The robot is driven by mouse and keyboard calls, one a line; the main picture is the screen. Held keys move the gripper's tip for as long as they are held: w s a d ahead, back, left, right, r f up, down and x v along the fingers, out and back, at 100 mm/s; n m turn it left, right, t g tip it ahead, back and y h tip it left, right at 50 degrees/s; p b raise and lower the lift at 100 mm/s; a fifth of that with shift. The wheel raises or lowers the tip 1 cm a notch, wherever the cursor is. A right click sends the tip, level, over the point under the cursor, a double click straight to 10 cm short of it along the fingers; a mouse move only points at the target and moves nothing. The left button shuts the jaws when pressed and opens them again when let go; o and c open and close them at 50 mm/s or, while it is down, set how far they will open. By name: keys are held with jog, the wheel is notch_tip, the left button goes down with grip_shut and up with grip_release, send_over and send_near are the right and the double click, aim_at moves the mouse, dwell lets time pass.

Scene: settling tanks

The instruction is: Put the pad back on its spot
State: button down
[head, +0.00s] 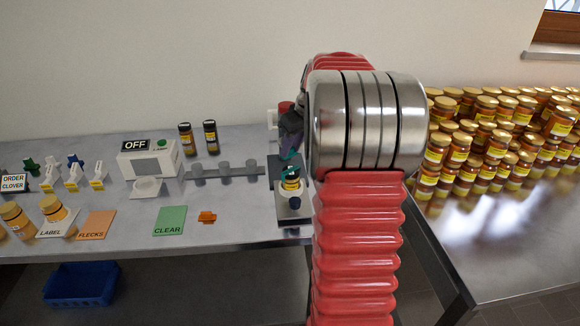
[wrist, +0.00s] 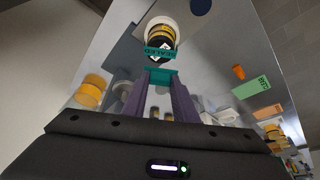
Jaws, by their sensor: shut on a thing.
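My gripper (head: 290,145) is at the press-like station at the right end of the bench. In the wrist view its purple fingers (wrist: 159,82) are shut on a teal piece (wrist: 159,74), which I take to be the pad. The teal piece also shows in the head view (head: 289,157), just above a dark jar with a yellow label (head: 292,184). In the wrist view a teal face with dark lettering (wrist: 160,53) lies across the jar's (wrist: 160,36) near side; I cannot tell whether it touches. The pad's spot is not clearly identifiable.
An orange piece (head: 207,217) lies on clear bench. Many jars (head: 490,135) stand right.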

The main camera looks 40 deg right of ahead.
jog(key=w+a+f, duration=0.1)
jog(key=a+f, duration=0.2)
jog(key=a, duration=0.5)
jog(key=w+a+f, duration=0.2)
jog(key=a+f, duration=0.2)
jog(key=a, duration=0.5)
jog(key=w+a+f, duration=0.2)
jog(key=a+f, duration=0.1)
jog(key=a, duration=0.6)
jog(key=shift+w+a+f, duration=0.1)
jog(key=shift+f, duration=0.05)
jog(key=s+a+f, duration=0.2)
jog(key=a+f, duration=0.1)
jog(key=a, duration=0.7)
jog(key=shift+a+f, duration=0.25)
jog(key=shift+a, duration=0.1)
jog(key=shift+a, duration=0.1)
